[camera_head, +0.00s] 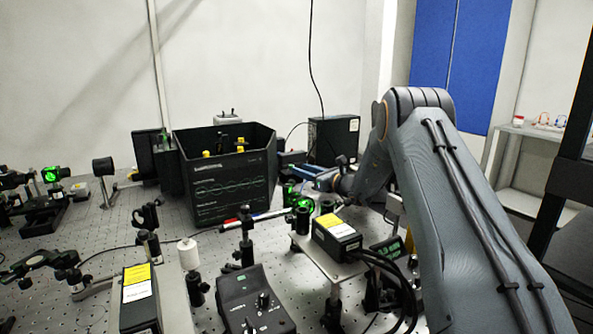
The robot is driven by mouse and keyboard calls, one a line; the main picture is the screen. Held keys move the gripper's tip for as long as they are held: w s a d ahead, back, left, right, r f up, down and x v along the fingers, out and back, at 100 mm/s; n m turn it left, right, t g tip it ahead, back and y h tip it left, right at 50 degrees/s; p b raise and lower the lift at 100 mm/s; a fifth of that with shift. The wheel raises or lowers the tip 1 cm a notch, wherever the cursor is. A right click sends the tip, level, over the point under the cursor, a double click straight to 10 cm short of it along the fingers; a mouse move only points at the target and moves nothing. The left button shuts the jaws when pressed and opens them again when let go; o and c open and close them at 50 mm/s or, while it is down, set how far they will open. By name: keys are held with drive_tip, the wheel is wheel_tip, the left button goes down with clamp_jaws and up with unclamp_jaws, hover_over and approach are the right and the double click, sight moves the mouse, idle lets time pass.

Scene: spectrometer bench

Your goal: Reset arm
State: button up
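My arm (440,150) rises from the lower right to a bent elbow, then slopes down and left toward the bench. My gripper (338,183) is at its far end, low over the optical bench (120,225), small and partly lost among the parts behind it. Its fingers cannot be made out, so I cannot tell whether it is open or shut or holds anything. A small blue part (306,172) shows just left of it; I cannot tell whether they touch.
A black open-topped enclosure (232,185) stands left of my gripper. A yellow-labelled laser box (335,237) with thick cables is below it. A black controller (253,300) and several optical posts stand in front. A dark box (333,138) is behind.

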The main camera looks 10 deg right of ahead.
drive_tip(key=shift+v, duration=0.8)
